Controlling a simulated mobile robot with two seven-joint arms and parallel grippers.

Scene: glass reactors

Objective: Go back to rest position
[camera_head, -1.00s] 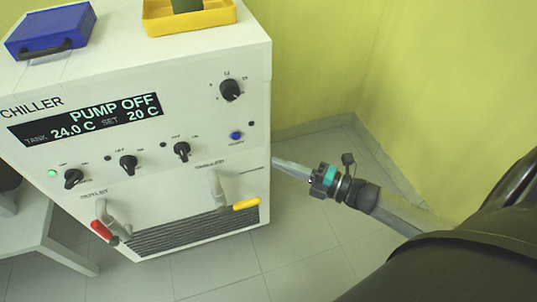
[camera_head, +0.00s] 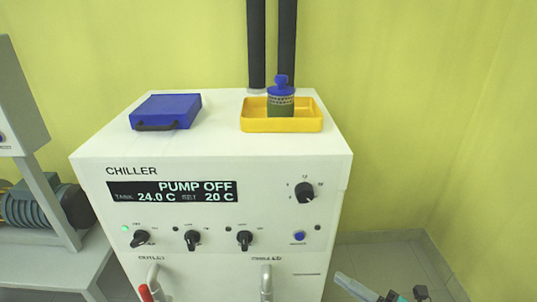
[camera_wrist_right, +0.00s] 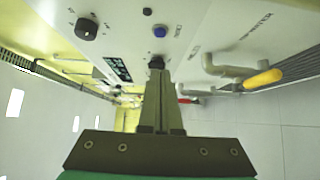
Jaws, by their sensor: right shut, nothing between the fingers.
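My right gripper (camera_head: 346,281) is at the bottom right of the head view, to the right of the white chiller (camera_head: 266,200). It is apart from the chiller in that view. In the wrist view its fingers (camera_wrist_right: 158,78) are together with nothing between them, pointing past the chiller's front panel. The rest of my right arm is mostly below the head view's edge. My left gripper shows in neither view.
On the chiller stand a blue case (camera_head: 167,110) and a yellow tray (camera_head: 282,126) holding a blue-capped green container (camera_head: 281,100). The front carries knobs and valves, with a red handle (camera_head: 145,292) and a yellow handle (camera_wrist_right: 262,78). Floor (camera_head: 385,262) is clear at right.

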